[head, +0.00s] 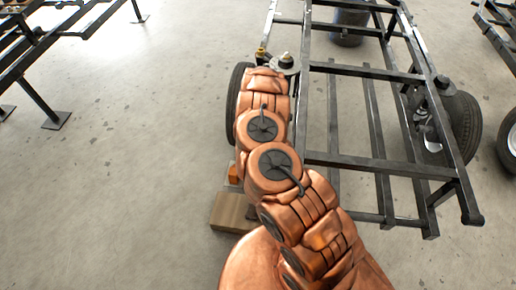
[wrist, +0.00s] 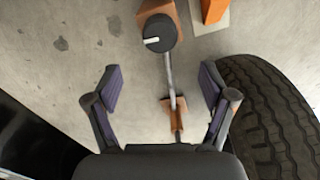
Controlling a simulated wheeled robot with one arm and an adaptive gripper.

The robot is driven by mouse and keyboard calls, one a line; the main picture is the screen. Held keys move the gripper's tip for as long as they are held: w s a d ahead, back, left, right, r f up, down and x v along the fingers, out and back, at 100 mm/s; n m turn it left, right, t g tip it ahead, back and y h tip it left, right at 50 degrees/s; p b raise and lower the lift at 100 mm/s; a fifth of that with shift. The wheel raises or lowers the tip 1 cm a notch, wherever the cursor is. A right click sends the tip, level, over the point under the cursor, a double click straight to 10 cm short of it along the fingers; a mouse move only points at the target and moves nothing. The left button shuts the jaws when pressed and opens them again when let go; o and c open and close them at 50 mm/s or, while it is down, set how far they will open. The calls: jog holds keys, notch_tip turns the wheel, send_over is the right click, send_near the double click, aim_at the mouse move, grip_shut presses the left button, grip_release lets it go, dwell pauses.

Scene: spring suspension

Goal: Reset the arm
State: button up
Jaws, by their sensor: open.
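My copper-coloured arm reaches up the middle of the head view to the near left wheel of a dark metal trailer frame (head: 375,165). My gripper (wrist: 161,68) shows in the wrist view with its two purple-padded fingers spread wide. Nothing is held between them. A thin metal rod (wrist: 170,75) with a black round cap (wrist: 160,33) runs between the fingers in that picture, below them as far as I can tell. The gripper's fingers cannot be made out in the head view.
A tyre (wrist: 275,120) is close on the right in the wrist view. It shows partly behind my arm in the head view (head: 236,100). A wooden block (head: 230,211) and an orange piece (head: 233,174) are beside my arm.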

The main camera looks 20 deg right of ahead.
jog(key=shift+r, duration=0.35)
dwell(0.5)
jog(key=s+a+r+n+y, duration=0.1)
jog(key=s+a+r+n, duration=0.1)
jog(key=a+r, duration=0.55)
jog(key=s+a+r+n+y, duration=0.15)
jog(key=a+r, duration=0.25)
jog(key=r, duration=0.6)
jog(key=s+a+r+n+y, duration=0.1)
jog(key=a+r+n, duration=0.1)
jog(key=a+r, duration=0.55)
jog(key=s+d+r+n+g+h, duration=0.1)
jog(key=s+r+n+g+h, duration=0.15)
jog(key=s+r, duration=1.2)
jog(key=s+d+r+n+h, duration=0.1)
jog(key=s+d+r, duration=0.2)
jog(key=s, duration=0.7)
jog(key=s+d+r+n, duration=0.1)
jog(key=s+d+r, duration=0.25)
jog(key=s, duration=0.75)
jog(key=s+p+v, duration=0.2)
jog(key=p+v, duration=0.8)
jog(key=v, duration=0.1)
jog(key=s+r+p+v, duration=0.1)
jog(key=s+p+v, duration=0.2)
jog(key=p+v, duration=0.8)
jog(key=shift+s+a+r+t, duration=0.3)
jog(key=shift+t, duration=0.05)
